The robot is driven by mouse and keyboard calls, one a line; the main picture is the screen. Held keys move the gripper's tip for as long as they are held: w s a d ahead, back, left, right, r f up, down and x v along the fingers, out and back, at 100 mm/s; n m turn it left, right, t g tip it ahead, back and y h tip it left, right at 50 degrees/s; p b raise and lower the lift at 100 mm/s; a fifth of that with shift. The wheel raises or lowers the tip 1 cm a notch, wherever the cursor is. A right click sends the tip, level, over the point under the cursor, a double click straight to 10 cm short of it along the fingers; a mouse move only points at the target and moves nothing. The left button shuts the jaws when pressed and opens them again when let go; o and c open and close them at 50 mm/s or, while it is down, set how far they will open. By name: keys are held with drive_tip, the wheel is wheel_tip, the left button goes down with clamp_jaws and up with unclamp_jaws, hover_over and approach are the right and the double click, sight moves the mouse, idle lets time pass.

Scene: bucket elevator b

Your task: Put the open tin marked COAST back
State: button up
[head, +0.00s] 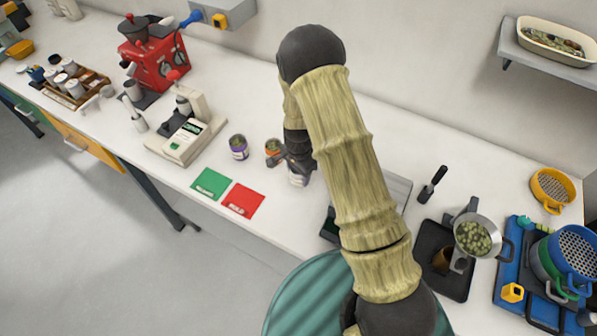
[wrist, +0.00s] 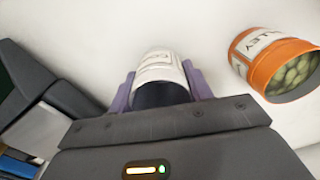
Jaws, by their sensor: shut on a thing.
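My gripper (wrist: 160,88) is shut on a white tin (wrist: 158,68), with a purple finger on each side of it. Its label is partly hidden and shows letters like "CO". Its open mouth faces the wrist camera and looks dark inside. In the head view my gripper (head: 293,163) is over the counter with the white tin (head: 298,180) below it, largely hidden by the arm. I cannot tell whether the tin touches the counter.
An orange tin (wrist: 248,60) with green contents, its label ending in "LLEY", stands close by. A purple tin (head: 238,148) is left of it in the head view. Green (head: 210,183) and red (head: 243,201) cards lie in front. A scale-like device (head: 185,138) stands further left.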

drive_tip(key=shift+f, duration=0.15)
drive_tip(key=o, duration=1.4)
drive_tip(key=shift+w+r, duration=0.15)
drive_tip(key=shift+r, duration=0.5)
wheel_tip(320, 180, up, 11)
drive_tip(key=b, duration=0.3)
